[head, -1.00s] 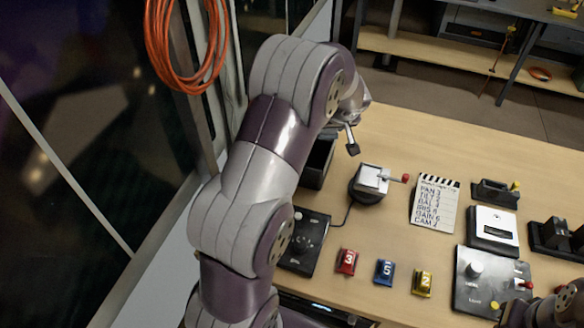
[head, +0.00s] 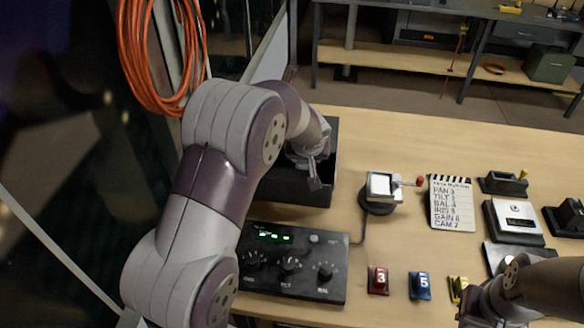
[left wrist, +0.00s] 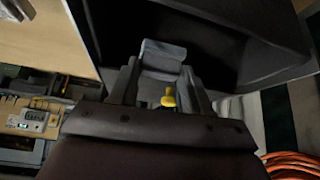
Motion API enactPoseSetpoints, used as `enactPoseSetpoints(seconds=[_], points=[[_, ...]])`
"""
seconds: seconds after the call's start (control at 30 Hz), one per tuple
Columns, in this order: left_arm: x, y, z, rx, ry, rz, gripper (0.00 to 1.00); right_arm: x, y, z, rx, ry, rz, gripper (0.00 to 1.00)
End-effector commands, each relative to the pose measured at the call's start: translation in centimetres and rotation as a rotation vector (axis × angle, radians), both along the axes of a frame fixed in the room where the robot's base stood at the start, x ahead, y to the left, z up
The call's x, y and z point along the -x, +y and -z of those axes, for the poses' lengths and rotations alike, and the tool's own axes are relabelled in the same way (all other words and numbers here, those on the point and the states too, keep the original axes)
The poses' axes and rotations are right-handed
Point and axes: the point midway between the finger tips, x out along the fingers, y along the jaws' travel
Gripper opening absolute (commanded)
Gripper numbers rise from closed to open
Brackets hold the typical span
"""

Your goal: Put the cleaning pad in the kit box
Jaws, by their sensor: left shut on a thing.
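The kit box appears to be the dark open box (head: 288,192) at the left end of the table, partly hidden behind my left arm. Its dark wall and inside (left wrist: 245,35) fill the upper right of the left wrist view. My left gripper (head: 315,180) is at the box, over its opening. In the head view the pad is hard to make out. My right gripper (head: 482,308) is at the lower right, its fingertips unclear.
A control panel (head: 292,265) with knobs stands in front of the box. Orange cable (head: 165,60) hangs at the left. The table's back is clear.

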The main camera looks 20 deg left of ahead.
Motion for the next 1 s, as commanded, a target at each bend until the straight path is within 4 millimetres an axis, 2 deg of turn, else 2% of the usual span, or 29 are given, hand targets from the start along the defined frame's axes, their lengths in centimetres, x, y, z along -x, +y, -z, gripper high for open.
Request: enactPoseSetpoints(seconds=[0.03, 0.13, 0.2, 0.4, 0.67, 0.83, 0.87, 0.9, 0.93, 1.0], points=[[0.2, 1.2, 0.5, 0.001, 0.003, -0.003, 0.19, 0.0, 0.0, -0.5, 0.000, 0.000, 0.000, 0.00], [0.3, 2.7, 1.5, 0.000, 0.002, -0.002, 0.19, 0.0, 0.0, -0.6, 0.000, 0.000, 0.000, 0.00], [0.4, 3.1, 2.2, 0.001, 0.002, 0.000, 0.19, 0.0, 0.0, -0.5, 0.000, 0.000, 0.000, 0.00], [0.3, 3.1, 5.9, 0.001, 0.001, 0.001, 0.19, 0.0, 0.0, 1.1, 0.000, 0.000, 0.000, 0.00], [0.3, 3.1, 6.0, 0.001, 0.000, 0.001, 0.19, 0.0, 0.0, 0.9, 0.000, 0.000, 0.000, 0.00], [0.3, 3.1, 6.5, 0.001, 0.000, 0.001, 0.18, 0.0, 0.0, 1.5, 0.000, 0.000, 0.000, 0.00], [0.3, 3.1, 6.3, 0.001, 0.000, 0.001, 0.54, 0.0, 0.0, 1.4, 0.000, 0.000, 0.000, 0.00], [0.3, 3.1, 6.3, 0.001, 0.000, 0.001, 0.67, 0.0, 0.0, 1.3, 0.000, 0.000, 0.000, 0.00], [0.3, 3.1, 6.3, 0.001, 0.000, 0.001, 0.73, 0.0, 0.0, 1.3, 0.000, 0.000, 0.000, 0.00], [0.3, 3.1, 6.3, 0.001, 0.000, 0.001, 0.73, 0.0, 0.0, 1.3, 0.000, 0.000, 0.000, 0.00]])
